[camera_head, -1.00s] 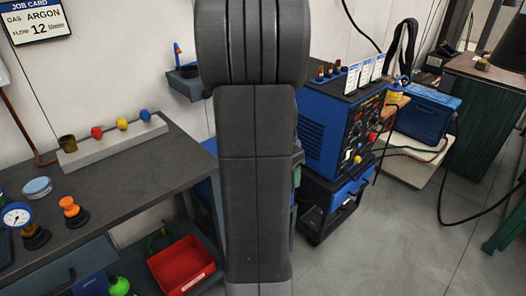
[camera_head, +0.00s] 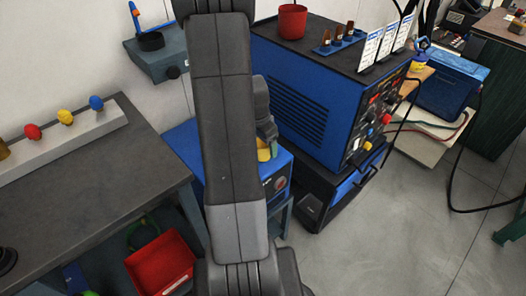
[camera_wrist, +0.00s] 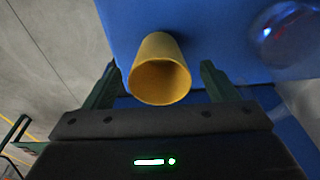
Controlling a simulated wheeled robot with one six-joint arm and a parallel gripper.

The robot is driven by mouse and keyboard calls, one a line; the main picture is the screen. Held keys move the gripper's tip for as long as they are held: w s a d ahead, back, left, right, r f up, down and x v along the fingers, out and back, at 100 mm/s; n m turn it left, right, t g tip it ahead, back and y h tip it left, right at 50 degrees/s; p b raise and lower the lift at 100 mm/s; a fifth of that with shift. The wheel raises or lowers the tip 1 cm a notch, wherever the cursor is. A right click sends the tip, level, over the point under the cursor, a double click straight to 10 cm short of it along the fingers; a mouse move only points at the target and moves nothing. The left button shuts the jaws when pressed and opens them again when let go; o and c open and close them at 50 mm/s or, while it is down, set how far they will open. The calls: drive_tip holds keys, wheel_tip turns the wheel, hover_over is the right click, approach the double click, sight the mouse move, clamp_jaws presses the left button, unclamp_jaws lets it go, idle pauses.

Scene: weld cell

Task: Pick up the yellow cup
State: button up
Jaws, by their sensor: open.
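The yellow cup (camera_wrist: 160,72) shows in the wrist view with its open mouth toward my camera, against a blue surface. My gripper (camera_wrist: 159,66) is open, with one dark green finger on each side of the cup and a gap on both sides. In the head view, a small part of the yellow cup (camera_head: 264,153) shows beside my arm, at the blue box (camera_head: 283,172) between the bench and the welding machine. My arm hides most of the cup and gripper there.
The blue welding machine (camera_head: 304,105) stands right of my arm, with a red cup (camera_head: 292,22) on top. A dark bench (camera_head: 90,185) is at the left, with a red bin (camera_head: 160,263) below it. Open floor (camera_head: 400,225) lies at the right.

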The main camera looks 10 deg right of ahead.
drive_tip(key=shift+f, duration=0.45)
drive_tip(key=c, duration=1.1)
drive_tip(key=shift+o, duration=0.2)
drive_tip(key=shift+r, duration=0.1)
